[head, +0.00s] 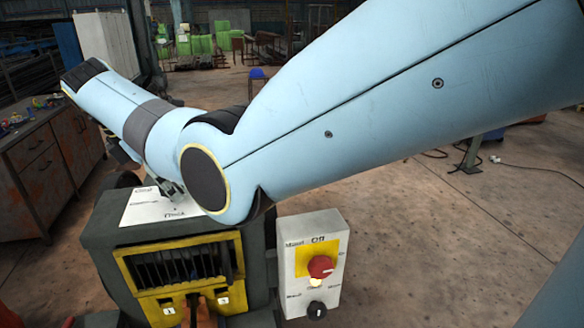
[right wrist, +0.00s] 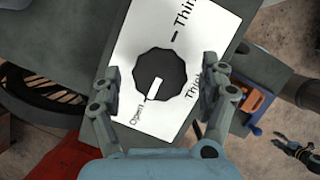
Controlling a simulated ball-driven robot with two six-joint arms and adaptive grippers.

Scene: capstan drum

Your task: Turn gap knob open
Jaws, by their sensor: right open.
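The gap knob (right wrist: 165,68) is a black scalloped disc with a white pointer bar, in the right wrist view. Its pointer is aimed down-left, toward the word "Open" on the white label plate (right wrist: 178,20). Words like "Thin" are at the plate's right side. My right gripper (right wrist: 162,76) is open, one finger on each side of the knob, with gaps to it. In the head view, the plate (head: 141,211) lies on top of the dark machine, and my right arm hides the knob and most of the gripper (head: 172,188).
A grey control box (head: 296,234) with a red rotary switch (head: 320,267) stands right of the plate. A yellow-framed grille (head: 183,265) is on the machine's front.

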